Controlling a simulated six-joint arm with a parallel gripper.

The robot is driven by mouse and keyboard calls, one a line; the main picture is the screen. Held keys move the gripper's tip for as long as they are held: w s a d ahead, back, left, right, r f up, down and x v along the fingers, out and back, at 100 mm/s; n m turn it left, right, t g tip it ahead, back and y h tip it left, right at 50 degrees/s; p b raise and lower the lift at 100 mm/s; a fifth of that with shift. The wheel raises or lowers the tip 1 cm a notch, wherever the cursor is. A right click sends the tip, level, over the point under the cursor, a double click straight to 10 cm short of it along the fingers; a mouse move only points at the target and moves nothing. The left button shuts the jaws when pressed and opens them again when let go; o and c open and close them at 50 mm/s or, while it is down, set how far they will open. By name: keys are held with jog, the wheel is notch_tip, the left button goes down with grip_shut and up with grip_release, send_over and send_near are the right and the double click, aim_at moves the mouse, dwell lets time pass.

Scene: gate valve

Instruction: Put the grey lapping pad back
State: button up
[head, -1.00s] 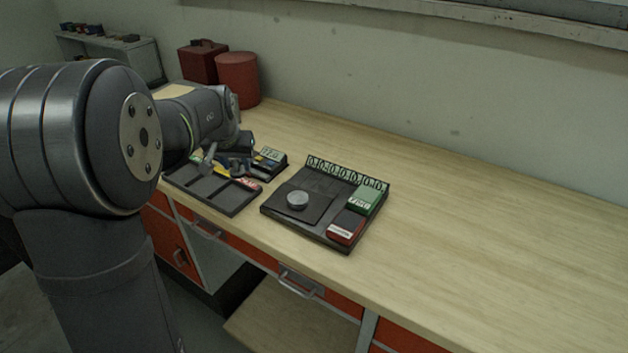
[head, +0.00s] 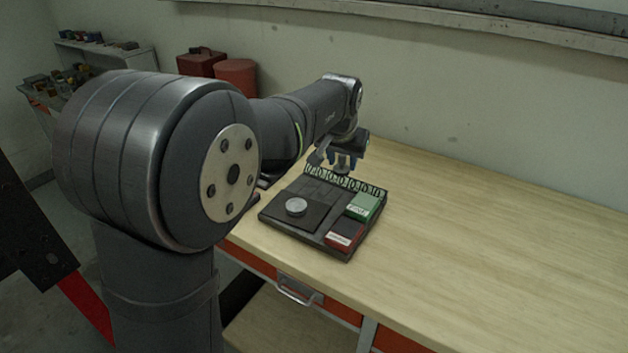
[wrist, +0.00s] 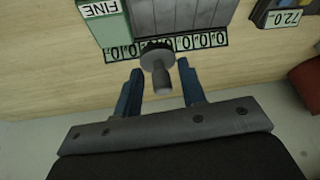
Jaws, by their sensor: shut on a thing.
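My gripper (head: 344,160) is shut on a grey lapping pad (wrist: 157,60), a round disc with a short stem. In the wrist view the stem lies between the blue fingers of my gripper (wrist: 161,80). In the head view the held pad (head: 343,170) hangs just above the numbered back edge of a dark tray (head: 270,214). The tray has a grey slatted section (wrist: 185,18) beside that edge. A dark square plate with a silver-grey disc (head: 297,206) lies at the tray's front left.
A green block marked FINE (head: 363,206) and a red block (head: 344,234) sit on the tray's right side. Red containers (head: 236,74) stand at the back wall. The bench (head: 480,240) is clear to the right. My arm hides the bench on the left.

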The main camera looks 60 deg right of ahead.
jog(key=w+f, duration=0.1)
jog(key=w, duration=0.2)
jog(key=w+d+f, duration=0.1)
jog(key=w+f, duration=0.3)
jog(key=w, duration=0.1)
jog(key=shift+w+d+f, duration=0.15)
jog(key=shift+w+d, duration=0.15)
jog(key=shift+w, duration=0.05)
jog(key=shift+f, duration=2)
jog(key=shift+f, duration=0.1)
jog(key=o, duration=0.9)
jog(key=shift+o, duration=0.2)
jog(key=v, duration=1.2)
